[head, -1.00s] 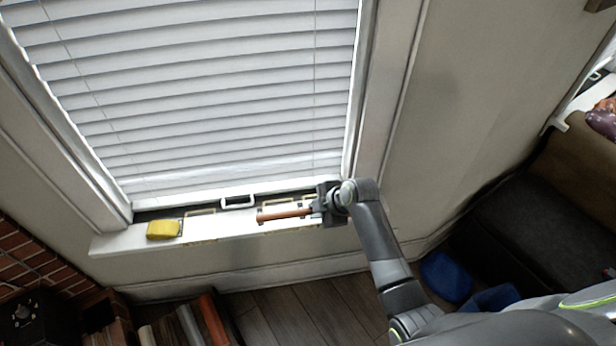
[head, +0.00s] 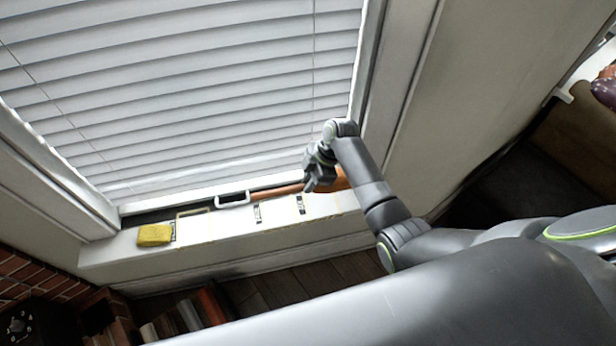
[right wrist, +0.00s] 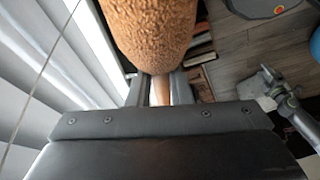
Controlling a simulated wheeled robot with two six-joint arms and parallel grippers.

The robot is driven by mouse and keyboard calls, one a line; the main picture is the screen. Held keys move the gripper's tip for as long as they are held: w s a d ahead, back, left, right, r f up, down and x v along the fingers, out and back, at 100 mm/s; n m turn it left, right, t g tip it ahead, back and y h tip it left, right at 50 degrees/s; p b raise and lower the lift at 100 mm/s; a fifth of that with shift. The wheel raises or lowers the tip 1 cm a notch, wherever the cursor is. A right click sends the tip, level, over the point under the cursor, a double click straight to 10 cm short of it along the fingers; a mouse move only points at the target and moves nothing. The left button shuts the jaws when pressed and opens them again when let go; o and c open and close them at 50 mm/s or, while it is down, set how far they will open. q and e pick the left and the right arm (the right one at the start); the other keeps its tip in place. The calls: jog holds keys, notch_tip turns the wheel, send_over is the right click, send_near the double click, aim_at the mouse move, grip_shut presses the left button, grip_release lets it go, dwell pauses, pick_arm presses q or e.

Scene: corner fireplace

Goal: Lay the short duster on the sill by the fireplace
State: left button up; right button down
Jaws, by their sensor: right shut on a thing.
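The short duster shows its thin brown handle (head: 275,192) and part of its orange-brown head (head: 342,180) in the head view. My right gripper (head: 316,180) is shut on the handle close to the head and hides the part between. The handle points left, across the window's lower edge. In the right wrist view the textured brown head (right wrist: 150,35) fills the top middle, and the handle (right wrist: 161,90) shows between the fingers (right wrist: 160,88). The white sill (head: 225,231) runs below the window. I cannot tell the duster's height over it.
A yellow sponge (head: 154,235) lies at the sill's left end. Yellow outlines and small dark marks (head: 300,204) are on the sill's bare middle and right. Bricks (head: 35,280) stand lower left.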

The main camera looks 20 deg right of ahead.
jog(key=shift+s+r, duration=0.1)
jog(key=f+b, duration=0.2)
jog(key=f, duration=0.2)
jog(key=shift+w, duration=0.2)
notch_tip(320, 180, down, 5)
jog(key=b, duration=0.4)
pick_arm(q)
notch_tip(320, 180, down, 7)
jog(key=b, duration=0.1)
jog(key=shift+f, duration=0.15)
pick_arm(e)
jog(key=shift+f, duration=1)
pick_arm(q)
jog(key=shift+f+b, duration=0.4)
jog(key=shift+b, duration=0.15)
pick_arm(e)
jog(key=shift+f, duration=0.55)
jog(key=c, duration=1.2)
grip_release()
jog(key=shift+c, duration=0.2)
